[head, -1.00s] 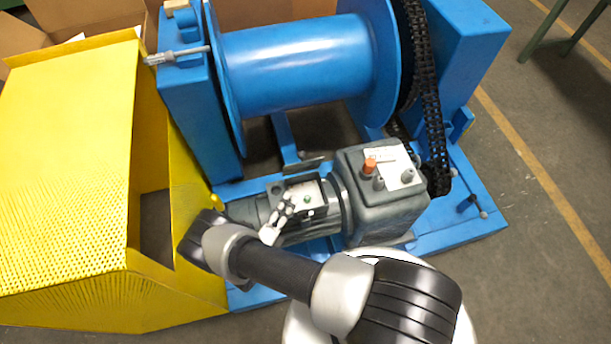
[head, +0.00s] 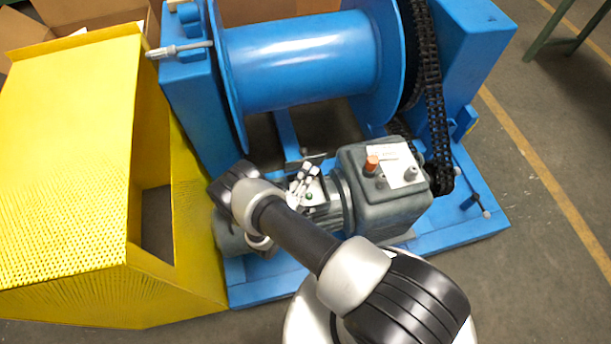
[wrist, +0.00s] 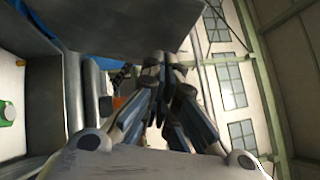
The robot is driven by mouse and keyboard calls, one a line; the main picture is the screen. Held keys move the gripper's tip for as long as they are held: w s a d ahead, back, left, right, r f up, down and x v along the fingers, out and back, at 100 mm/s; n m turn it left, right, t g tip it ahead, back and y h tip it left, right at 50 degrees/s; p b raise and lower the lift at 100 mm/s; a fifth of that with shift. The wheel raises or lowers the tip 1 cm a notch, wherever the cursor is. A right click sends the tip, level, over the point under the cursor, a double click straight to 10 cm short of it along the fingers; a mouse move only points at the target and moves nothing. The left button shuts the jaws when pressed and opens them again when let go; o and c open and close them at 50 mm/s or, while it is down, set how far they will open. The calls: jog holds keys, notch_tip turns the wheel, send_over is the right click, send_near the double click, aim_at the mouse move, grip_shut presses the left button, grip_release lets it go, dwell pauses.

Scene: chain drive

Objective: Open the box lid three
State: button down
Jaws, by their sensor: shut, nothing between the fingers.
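The small terminal box (head: 317,193) sits on top of the grey motor in the head view, with a pale face and a green spot showing. My gripper (head: 305,172) is shut and empty at the box's back left, partly covering it. In the wrist view my gripper (wrist: 165,105) shows shut beside a large grey panel (wrist: 115,28), which may be the box lid. A pale surface with a green part (wrist: 8,112) shows at the left edge there. I cannot tell whether the gripper touches the panel, nor how far the lid stands open.
The grey gearbox (head: 375,205) with an orange plug (head: 371,164) stands just right of the box. The blue drum (head: 305,62) is behind, with a black chain (head: 432,110) at its right. A yellow guard (head: 65,170) fills the left side.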

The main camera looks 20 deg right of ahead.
aim_at(305, 160)
jog(key=shift+w+r+p, duration=0.15)
jog(key=shift+r+p, duration=0.15)
jog(key=shift+p, duration=0.05)
jog(key=w+r+n+g+y+p, duration=0.1)
jog(key=w+n+y+p, duration=0.1)
jog(key=n, duration=0.1)
jog(key=shift+w+r+g+p, duration=0.2)
jog(key=shift+g+p, duration=0.1)
jog(key=shift+g, duration=0.1)
jog(key=shift+w+n+y, duration=0.3)
jog(key=shift+w+n, duration=0.05)
jog(key=shift+n, duration=0.05)
jog(key=shift+f, duration=0.1)
